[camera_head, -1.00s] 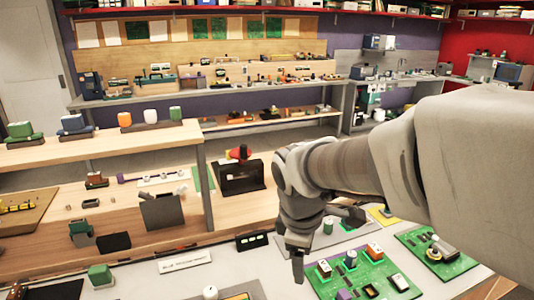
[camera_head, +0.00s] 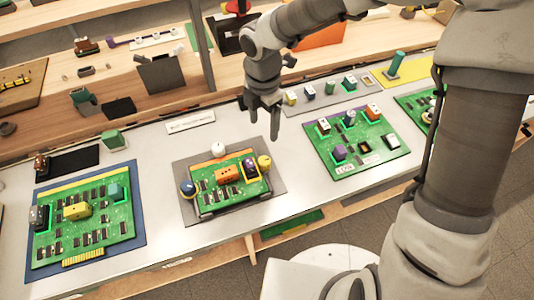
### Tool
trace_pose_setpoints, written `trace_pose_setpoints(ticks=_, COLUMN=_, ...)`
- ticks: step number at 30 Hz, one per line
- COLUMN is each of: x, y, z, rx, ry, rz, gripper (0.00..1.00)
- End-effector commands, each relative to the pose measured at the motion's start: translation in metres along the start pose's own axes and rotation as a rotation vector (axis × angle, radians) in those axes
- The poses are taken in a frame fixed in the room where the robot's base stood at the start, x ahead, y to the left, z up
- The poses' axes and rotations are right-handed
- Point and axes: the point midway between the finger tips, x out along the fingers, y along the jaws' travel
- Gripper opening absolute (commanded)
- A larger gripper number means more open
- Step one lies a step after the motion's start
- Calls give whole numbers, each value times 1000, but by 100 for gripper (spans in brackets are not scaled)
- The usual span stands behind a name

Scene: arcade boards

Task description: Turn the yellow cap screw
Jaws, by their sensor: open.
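The yellow cap screw (camera_head: 264,162) is a round yellow knob at the right rear corner of the middle green circuit board (camera_head: 235,197). My gripper (camera_head: 263,127) points downward, open and empty. It appears above and behind the yellow cap in the picture, apart from it. A white round cap (camera_head: 218,149) stands at the board's rear edge and a blue one (camera_head: 188,189) at its left corner. A purple part (camera_head: 249,167) and an orange block (camera_head: 228,174) sit on the board near the yellow cap.
The middle board lies on a grey mat (camera_head: 275,181) on a white table. Another green board (camera_head: 357,153) with several parts stands to the right. A board on a blue mat (camera_head: 141,243) lies left. A green block (camera_head: 113,139) and a white label (camera_head: 190,122) are behind.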

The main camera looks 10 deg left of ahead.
Motion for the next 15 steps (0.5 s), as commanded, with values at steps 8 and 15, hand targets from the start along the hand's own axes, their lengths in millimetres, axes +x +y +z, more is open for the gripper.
trace_pose_setpoints(ticks=8, x=62, y=-1, z=-2, rx=-1, ry=3, rz=-4, gripper=78)
trace_pose_setpoints(ticks=15, x=113, y=-1, z=-1, rx=-1, ry=2, rz=-3, gripper=78)
